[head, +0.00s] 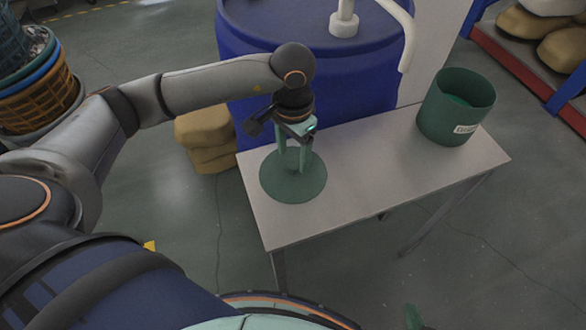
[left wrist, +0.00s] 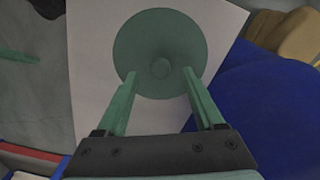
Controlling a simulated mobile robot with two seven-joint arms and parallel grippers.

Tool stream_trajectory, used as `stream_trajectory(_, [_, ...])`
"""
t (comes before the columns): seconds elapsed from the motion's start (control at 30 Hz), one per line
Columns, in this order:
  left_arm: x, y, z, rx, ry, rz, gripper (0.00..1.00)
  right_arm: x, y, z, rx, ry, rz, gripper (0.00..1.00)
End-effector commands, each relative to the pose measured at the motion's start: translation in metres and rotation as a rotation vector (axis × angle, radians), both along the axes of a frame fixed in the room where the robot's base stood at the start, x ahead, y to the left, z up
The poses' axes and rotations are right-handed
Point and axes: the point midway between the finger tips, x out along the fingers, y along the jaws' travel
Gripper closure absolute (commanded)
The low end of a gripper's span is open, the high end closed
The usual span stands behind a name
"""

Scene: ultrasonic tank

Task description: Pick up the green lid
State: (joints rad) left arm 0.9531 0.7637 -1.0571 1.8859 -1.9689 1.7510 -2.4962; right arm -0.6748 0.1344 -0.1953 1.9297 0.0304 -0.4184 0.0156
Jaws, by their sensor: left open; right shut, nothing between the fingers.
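The green lid (head: 309,186) is a flat round disc lying on the left part of the grey table. In the left wrist view the lid (left wrist: 160,35) shows a small round knob (left wrist: 160,68) near its middle. My left gripper (head: 292,168) is open and points down over the lid. In the left wrist view its two green fingertips (left wrist: 159,75) stand on either side of the knob, with space on both sides. I cannot tell whether the fingertips touch the lid. Only the green tip of my right gripper (head: 413,316) shows at the bottom edge of the head view, away from the table.
A green container (head: 456,105) with a white label stands at the table's (head: 365,185) right end. A large blue tank (head: 340,75) stands behind the table. Tan sacks (head: 205,140) lie on the floor left of it. The table's middle is clear.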

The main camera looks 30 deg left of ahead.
Motion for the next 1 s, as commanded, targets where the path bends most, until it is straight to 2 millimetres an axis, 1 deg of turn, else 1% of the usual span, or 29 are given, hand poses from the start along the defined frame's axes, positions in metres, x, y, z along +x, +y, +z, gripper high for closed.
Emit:
stream_trajectory(0.03, [-0.001, 0.000, -0.008, 0.001, 0.005, 0.001, 0.30, 0.001, -0.001, 0.003, -0.002, -0.002, -0.002, 1.00])
stream_trajectory(0.1, [0.000, 0.000, -0.018, 0.000, 0.003, 0.001, 0.30, 0.001, -0.002, 0.002, -0.003, -0.002, -0.004, 1.00])
stream_trajectory(0.2, [0.000, 0.000, -0.026, 0.000, 0.001, 0.000, 0.30, 0.000, -0.003, 0.001, -0.004, -0.001, -0.004, 1.00])
stream_trajectory(0.47, [0.000, 0.000, -0.028, 0.000, -0.001, -0.001, 0.30, 0.000, -0.003, 0.000, -0.004, -0.002, -0.004, 1.00])
stream_trajectory(1.0, [0.000, 0.000, -0.028, 0.000, 0.000, 0.000, 0.91, 0.002, -0.002, 0.003, -0.001, -0.008, -0.005, 1.00])
